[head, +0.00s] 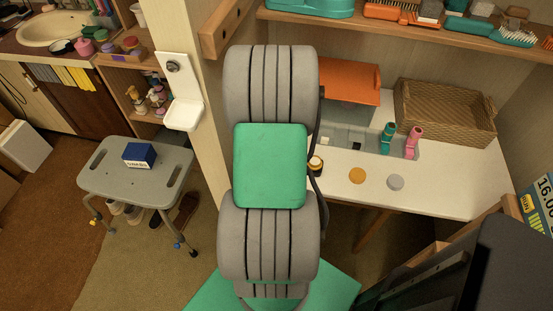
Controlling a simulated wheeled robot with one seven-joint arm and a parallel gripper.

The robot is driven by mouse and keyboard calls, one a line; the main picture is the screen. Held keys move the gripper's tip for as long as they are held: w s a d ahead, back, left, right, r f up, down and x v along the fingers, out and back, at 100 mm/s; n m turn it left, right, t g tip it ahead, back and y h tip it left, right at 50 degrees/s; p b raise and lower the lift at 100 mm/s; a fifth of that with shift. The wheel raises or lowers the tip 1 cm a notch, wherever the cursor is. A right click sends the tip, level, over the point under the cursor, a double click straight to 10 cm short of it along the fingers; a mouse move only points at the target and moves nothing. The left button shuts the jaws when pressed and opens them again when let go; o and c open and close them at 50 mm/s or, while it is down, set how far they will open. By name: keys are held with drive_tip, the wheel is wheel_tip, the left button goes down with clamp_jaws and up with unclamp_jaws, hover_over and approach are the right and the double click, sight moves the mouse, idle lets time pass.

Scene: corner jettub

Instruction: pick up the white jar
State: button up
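A small round whitish-grey item (396,183) sits on the white desk, right of a round mustard-yellow item (357,175). It may be the white jar, but it is too small to be sure. My large grey and green arm links fill the middle of the head view. My gripper is not seen in this view.
The white desk (440,190) holds a wicker basket (445,112), an orange box (347,82), and teal (387,136) and pink (413,141) items. A shelf (400,28) with brushes runs above. A grey stool (125,180) with a blue box (140,155) stands left. The desk's front right is clear.

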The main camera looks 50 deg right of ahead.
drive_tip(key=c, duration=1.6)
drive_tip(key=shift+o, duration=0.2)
